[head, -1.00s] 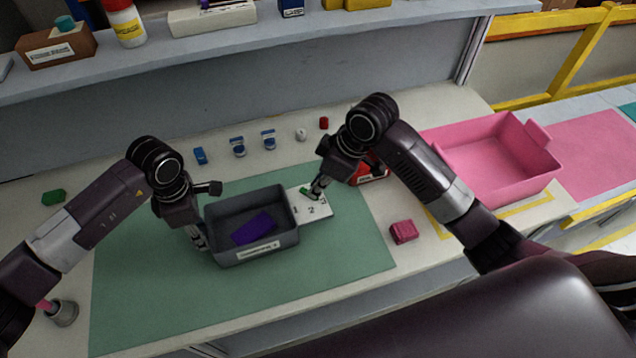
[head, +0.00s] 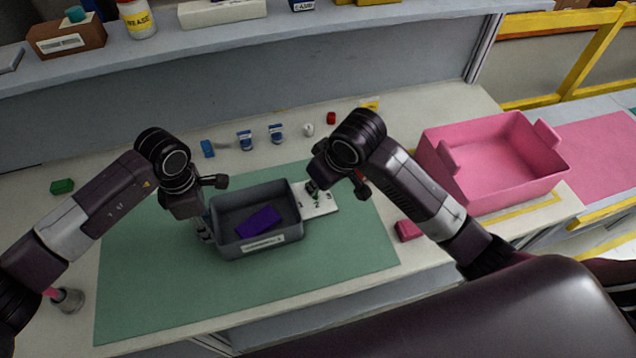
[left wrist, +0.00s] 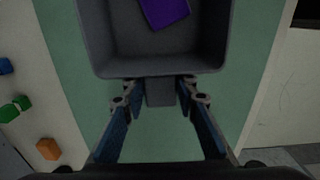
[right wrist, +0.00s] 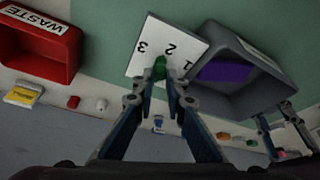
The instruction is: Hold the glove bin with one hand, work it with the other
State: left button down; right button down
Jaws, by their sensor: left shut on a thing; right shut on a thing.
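The grey glove bin (head: 263,246) sits on the green mat, with a purple item (head: 258,221) inside. A white plate (head: 326,205) marked 1, 2, 3 adjoins the bin's right side. It also shows in the right wrist view (right wrist: 142,64). My left gripper (head: 204,232) is at the bin's left side. In the left wrist view its fingers (left wrist: 160,98) are shut on the bin's grey tab (left wrist: 160,88). My right gripper (head: 313,193) is over the plate. In the right wrist view its fingertips (right wrist: 161,84) are shut on a small green knob (right wrist: 160,66).
A red WASTE bin (right wrist: 38,68) is mostly hidden behind my right arm in the head view. A large pink bin (head: 490,195) stands at the right. Several small items, including a blue one (head: 208,148), lie behind the mat. The mat's front (head: 190,300) is clear.

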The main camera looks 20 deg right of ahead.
jog(key=shift+w+a+m+t+h, duration=0.15)
jog(key=shift+a+m+h, duration=0.25)
jog(key=shift+m, duration=0.6)
jog(key=shift+a+m+t+h, duration=0.15)
jog(key=shift+a+m+h, duration=0.2)
jog(key=shift+m, duration=0.65)
jog(key=shift+w+a+m+h, duration=0.1)
jog(key=shift+a+m+h, duration=0.15)
jog(key=shift+m, duration=0.45)
jog(key=shift+w+a+m+h, duration=0.1)
jog(key=shift+m+h, duration=0.2)
jog(key=shift+m, duration=0.4)
jog(key=c, duration=2)
grip_release()
jog(key=shift+s, duration=0.1)
jog(key=shift+o, duration=0.2)
jog(key=v, duration=1.2)
